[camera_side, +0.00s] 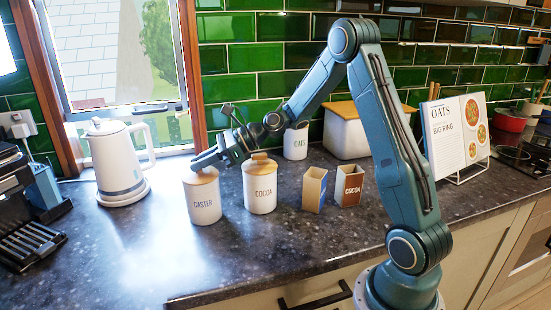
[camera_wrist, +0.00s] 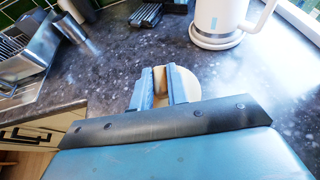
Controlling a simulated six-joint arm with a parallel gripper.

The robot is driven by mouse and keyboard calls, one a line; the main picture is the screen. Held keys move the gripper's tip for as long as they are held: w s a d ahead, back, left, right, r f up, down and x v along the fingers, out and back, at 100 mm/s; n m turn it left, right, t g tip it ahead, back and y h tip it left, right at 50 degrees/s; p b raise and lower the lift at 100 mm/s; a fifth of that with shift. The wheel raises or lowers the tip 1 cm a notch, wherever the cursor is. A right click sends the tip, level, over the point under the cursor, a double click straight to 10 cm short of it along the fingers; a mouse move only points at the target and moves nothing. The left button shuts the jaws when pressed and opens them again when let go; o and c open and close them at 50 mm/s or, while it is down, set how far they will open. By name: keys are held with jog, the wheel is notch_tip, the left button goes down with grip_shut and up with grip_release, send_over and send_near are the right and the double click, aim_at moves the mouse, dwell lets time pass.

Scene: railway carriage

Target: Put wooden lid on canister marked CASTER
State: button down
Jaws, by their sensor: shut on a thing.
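The white canister marked CASTER (camera_side: 205,203) stands upright on the dark worktop, left of the canister marked COCOA. A pale wooden lid (camera_side: 207,174) is at its mouth, level as far as I can see. Whether it is fully seated or slightly above the rim I cannot tell. My gripper (camera_side: 197,164) is over this canister, shut on the wooden lid. In the wrist view the two blue fingers of my gripper (camera_wrist: 164,88) hold the lid's brown knob between them, and the round pale lid (camera_wrist: 190,88) shows beside and behind them. The canister body is mostly hidden there.
The COCOA canister (camera_side: 260,190) with its wooden lid stands close on the right. Two small open boxes (camera_side: 314,190) (camera_side: 349,186) stand farther right. A white kettle (camera_side: 118,165) stands to the left. An OATS canister (camera_side: 295,143) is behind. The front worktop is clear.

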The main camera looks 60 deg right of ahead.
jog(key=shift+f, duration=0.1)
jog(key=c, duration=1.3)
grip_release()
jog(key=v, duration=1.3)
jog(key=shift+s+d+r, duration=0.15)
jog(key=shift+s+r, duration=0.05)
jog(key=shift+s, duration=0.1)
